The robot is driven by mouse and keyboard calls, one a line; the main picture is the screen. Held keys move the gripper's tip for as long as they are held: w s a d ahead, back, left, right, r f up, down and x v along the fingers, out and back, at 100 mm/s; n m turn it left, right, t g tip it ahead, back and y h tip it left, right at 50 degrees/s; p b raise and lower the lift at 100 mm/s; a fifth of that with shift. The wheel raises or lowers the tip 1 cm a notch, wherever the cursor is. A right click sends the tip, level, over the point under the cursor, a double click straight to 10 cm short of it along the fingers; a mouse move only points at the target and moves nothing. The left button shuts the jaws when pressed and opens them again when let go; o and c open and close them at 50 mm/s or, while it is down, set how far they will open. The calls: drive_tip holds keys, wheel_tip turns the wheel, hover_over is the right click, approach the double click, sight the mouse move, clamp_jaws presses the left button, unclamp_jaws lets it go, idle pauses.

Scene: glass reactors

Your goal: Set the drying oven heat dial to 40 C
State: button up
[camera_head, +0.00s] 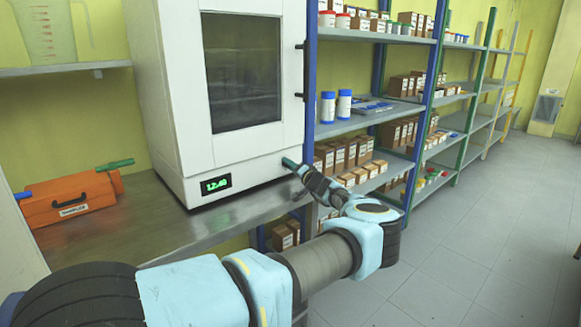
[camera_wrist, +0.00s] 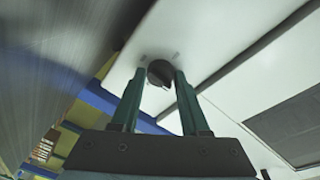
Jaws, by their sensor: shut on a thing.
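The white drying oven (camera_head: 172,110) stands on a metal bench, with a dark window in its door and a green display (camera_head: 215,184) that seems to read 12:40. My gripper (camera_head: 290,164) is at the lower right corner of the oven's front. In the wrist view the dark round heat dial (camera_wrist: 160,73) sits on the white panel between the two green fingertips of my gripper (camera_wrist: 160,82). The fingers are shut on the dial. Small marks show on the panel beside the dial, too small to read. In the head view the dial is hidden by my gripper.
An orange box (camera_head: 70,198) with a green handle stands left of the oven on the metal bench (camera_head: 150,232). A shelf rack with a blue post (camera_head: 311,80) stands close at the oven's right, holding boxes and bottles. The floor (camera_head: 470,220) at right is clear.

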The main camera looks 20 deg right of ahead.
clamp_jaws()
drive_tip(key=shift+b, duration=0.45)
drive_tip(key=m+b, duration=0.2)
drive_tip(key=b, duration=0.1)
drive_tip(key=shift+f+m, duration=0.2)
drive_tip(key=shift+m, duration=0.2)
drive_tip(key=m+g+b, duration=0.1)
drive_tip(key=m+b, duration=0.3)
drive_tip(key=shift+d+r, duration=0.1)
drive_tip(key=shift+r, duration=0.05)
drive_tip(key=m, duration=0.2)
drive_tip(key=m+b, duration=0.1)
drive_tip(key=m, duration=0.1)
drive_tip(key=shift+d+r+g+y+b, duration=0.1)
drive_tip(key=shift+r+g+y+b, duration=0.1)
drive_tip(key=shift+g+y+b, duration=0.15)
drive_tip(key=m+g+y, duration=0.1)
drive_tip(key=m, duration=0.4)
drive_tip(key=shift+w, duration=0.1)
drive_tip(key=shift+d+m, duration=0.1)
drive_tip(key=shift+m, duration=0.2)
